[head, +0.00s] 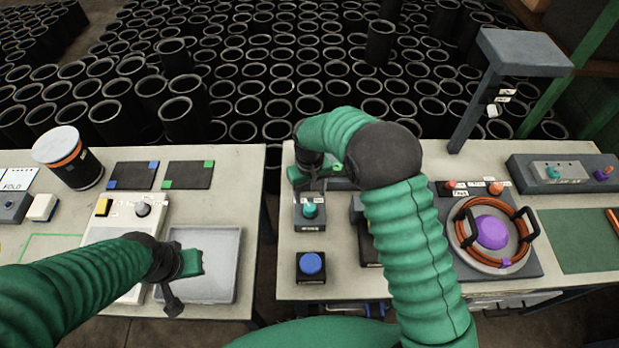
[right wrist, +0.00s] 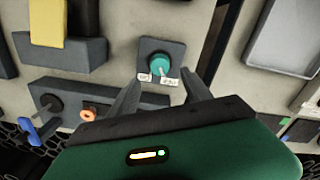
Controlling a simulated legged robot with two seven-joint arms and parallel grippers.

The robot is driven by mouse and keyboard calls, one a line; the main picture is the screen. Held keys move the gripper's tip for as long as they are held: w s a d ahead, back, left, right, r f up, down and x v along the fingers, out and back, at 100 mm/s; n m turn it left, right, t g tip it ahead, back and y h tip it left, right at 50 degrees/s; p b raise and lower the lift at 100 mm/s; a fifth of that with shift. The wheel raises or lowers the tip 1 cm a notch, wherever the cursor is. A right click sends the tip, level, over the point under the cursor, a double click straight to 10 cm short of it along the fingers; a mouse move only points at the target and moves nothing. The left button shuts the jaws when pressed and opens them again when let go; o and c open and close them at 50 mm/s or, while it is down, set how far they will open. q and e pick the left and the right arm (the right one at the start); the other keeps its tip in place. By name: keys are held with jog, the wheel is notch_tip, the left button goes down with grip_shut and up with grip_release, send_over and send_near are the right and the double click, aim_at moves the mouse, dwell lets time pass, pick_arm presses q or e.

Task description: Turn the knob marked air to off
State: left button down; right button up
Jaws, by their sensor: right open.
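A teal knob (head: 309,210) stands on a small dark box (head: 309,225) near the left edge of the right table. In the right wrist view the teal knob (right wrist: 161,62) has two small white labels below it, too small to read surely. I cannot tell which knob is marked air. My right gripper (head: 318,182) is just beyond the knob box. In the right wrist view its fingers (right wrist: 162,82) are apart, with the knob ahead between them and nothing held. My left gripper (head: 184,282) is over the grey tray on the left table; its jaw opening is unclear.
A blue button (head: 310,263) sits in front of the knob box. Another panel (right wrist: 62,108) with a blue and an orange knob lies close by the right gripper. A grey tray (head: 225,248) is on the left table. A gap (head: 268,200) separates the tables.

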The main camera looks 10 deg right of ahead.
aim_at(310, 206)
notch_tip(310, 206, up, 10)
jog(key=b, duration=0.1)
jog(key=shift+r, duration=0.2)
